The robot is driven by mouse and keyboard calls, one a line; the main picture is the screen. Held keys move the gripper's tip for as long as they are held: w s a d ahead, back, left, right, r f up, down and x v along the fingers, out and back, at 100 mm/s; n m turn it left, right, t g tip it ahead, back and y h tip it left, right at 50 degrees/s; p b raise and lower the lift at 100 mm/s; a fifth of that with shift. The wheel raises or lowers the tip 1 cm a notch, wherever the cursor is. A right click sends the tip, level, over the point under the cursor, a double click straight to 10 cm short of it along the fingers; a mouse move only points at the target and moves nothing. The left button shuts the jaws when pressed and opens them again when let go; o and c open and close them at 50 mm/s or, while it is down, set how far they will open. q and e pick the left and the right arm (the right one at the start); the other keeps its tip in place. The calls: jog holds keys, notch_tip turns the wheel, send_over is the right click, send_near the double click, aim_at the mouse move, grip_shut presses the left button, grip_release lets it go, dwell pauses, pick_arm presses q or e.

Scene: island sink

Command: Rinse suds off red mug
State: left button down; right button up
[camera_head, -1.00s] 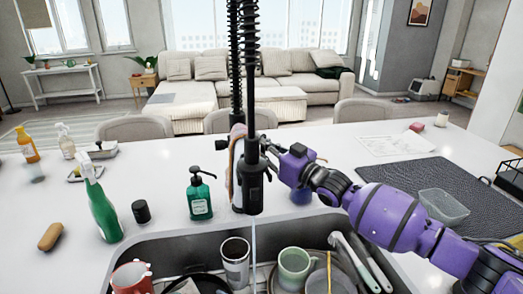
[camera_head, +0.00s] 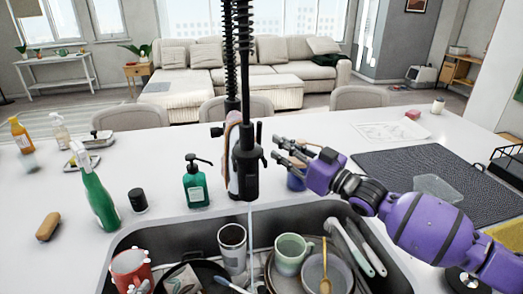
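The red mug (camera_head: 131,269) sits at the left end of the sink (camera_head: 190,232), with white suds on its rim and side. A thin stream of water falls from the black faucet (camera_head: 247,170) into the middle of the sink, to the right of the mug. My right gripper (camera_head: 280,152) is open and empty just right of the faucet, its fingers pointing left toward it and apart from the mug. My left gripper is not in view.
A green spray bottle (camera_head: 98,200), a soap dispenser (camera_head: 196,184) and a sponge (camera_head: 48,227) stand left. A dark mat (camera_head: 445,180) lies right.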

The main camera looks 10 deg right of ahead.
jog(key=shift+v, duration=1.2)
